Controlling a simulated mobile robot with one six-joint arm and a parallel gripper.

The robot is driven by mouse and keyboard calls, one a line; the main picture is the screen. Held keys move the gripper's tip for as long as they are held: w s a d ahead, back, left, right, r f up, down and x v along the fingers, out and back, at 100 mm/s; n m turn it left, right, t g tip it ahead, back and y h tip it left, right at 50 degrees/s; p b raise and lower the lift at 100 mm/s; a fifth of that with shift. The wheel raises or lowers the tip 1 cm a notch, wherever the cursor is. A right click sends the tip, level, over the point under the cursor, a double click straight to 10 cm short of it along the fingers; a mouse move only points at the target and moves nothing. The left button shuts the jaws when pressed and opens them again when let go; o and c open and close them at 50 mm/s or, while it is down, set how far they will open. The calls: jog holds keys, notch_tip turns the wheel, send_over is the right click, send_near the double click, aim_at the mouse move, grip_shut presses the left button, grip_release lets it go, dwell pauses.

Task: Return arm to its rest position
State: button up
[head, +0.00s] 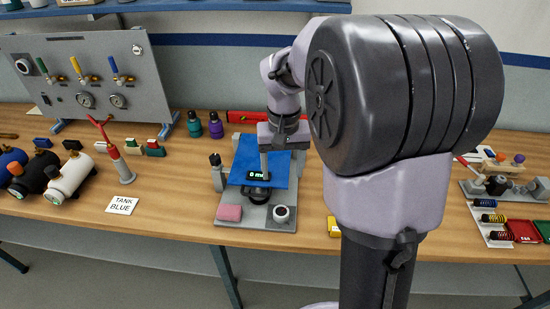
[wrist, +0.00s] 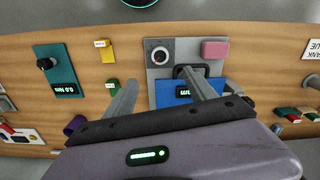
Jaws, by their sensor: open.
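My arm (head: 405,95) reaches forward over the bench, its large grey joint filling the right middle of the head view. My gripper (head: 264,172) points down above a grey fixture (head: 229,205) with a blue plate (head: 280,168) and a small dark display. In the wrist view my gripper (wrist: 160,77) shows two grey fingers spread wide apart, with nothing between them. The fixture's dial (wrist: 159,53) and pink block (wrist: 214,49) lie beyond the fingertips. The gripper hides part of the blue plate. I cannot tell the exact height of the fingertips above it.
A grey gauge panel (head: 85,80) stands at the back left. Cylindrical tanks (head: 71,177), a red forked stand (head: 116,160) and a "TANK BLUE" card (head: 122,205) sit left. A blue shelf (head: 200,5) runs above.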

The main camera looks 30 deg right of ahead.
jog(key=s+a+r+t+y+b, duration=0.2)
jog(key=s+a+r+t+b, duration=0.1)
jog(key=s+a, duration=1.3)
jog(key=s+t+b, duration=0.1)
jog(key=t, duration=0.1)
jog(key=shift+s+a+t+b, duration=0.15)
jog(key=shift+t+b, duration=0.15)
jog(key=shift+t, duration=0.1)
jog(key=shift+f, duration=0.15)
